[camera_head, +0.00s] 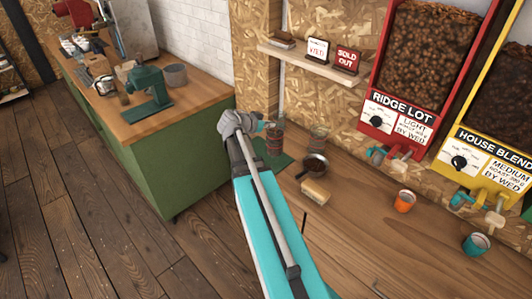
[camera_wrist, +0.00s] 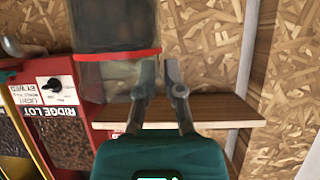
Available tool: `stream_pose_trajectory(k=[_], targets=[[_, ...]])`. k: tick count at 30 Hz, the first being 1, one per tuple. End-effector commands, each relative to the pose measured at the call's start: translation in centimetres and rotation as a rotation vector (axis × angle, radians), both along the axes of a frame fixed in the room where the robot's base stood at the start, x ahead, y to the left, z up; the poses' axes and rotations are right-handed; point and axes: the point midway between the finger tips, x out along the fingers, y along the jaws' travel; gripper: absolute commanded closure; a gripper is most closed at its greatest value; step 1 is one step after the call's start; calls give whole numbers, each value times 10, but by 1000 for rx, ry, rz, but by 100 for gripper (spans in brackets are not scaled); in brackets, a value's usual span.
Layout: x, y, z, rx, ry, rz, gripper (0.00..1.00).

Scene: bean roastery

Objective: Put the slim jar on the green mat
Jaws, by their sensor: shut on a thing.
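The slim jar (camera_head: 275,142), glass with dark contents and a red band, is at the tips of my gripper (camera_head: 264,126) in the head view. In the wrist view, where the scene appears upside down, a jar with dark contents and a red band (camera_wrist: 115,75) overlaps my gripper's left finger (camera_wrist: 160,75). My gripper is shut on the slim jar; its exact hold on the glass is unclear. The green mat (camera_head: 283,161) lies on the counter below and around the jar, partly hidden by my arm. I cannot tell whether the jar touches it.
A clear jar (camera_head: 318,137), a dark pan (camera_head: 315,164) and a pale block (camera_head: 315,191) stand close to the right. An orange cup (camera_head: 404,201) and a teal cup (camera_head: 476,243) are farther right, below the dispensers. A wall shelf (camera_head: 310,65) is behind.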

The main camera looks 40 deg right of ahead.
Motion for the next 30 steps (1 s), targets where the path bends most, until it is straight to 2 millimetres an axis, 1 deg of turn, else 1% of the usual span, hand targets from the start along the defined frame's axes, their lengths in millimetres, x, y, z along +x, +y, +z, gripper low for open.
stream_pose_trajectory(k=[3,12,17,20,23,30], targets=[[-3,-3,1,-1,0,-2,100],[-2,-2,0,-1,0,-2,100],[5,-5,-3,-1,1,-2,100],[15,-9,-9,-1,1,-2,100],[30,-14,-16,-1,1,-2,100],[69,-29,-35,-1,1,-2,100]])
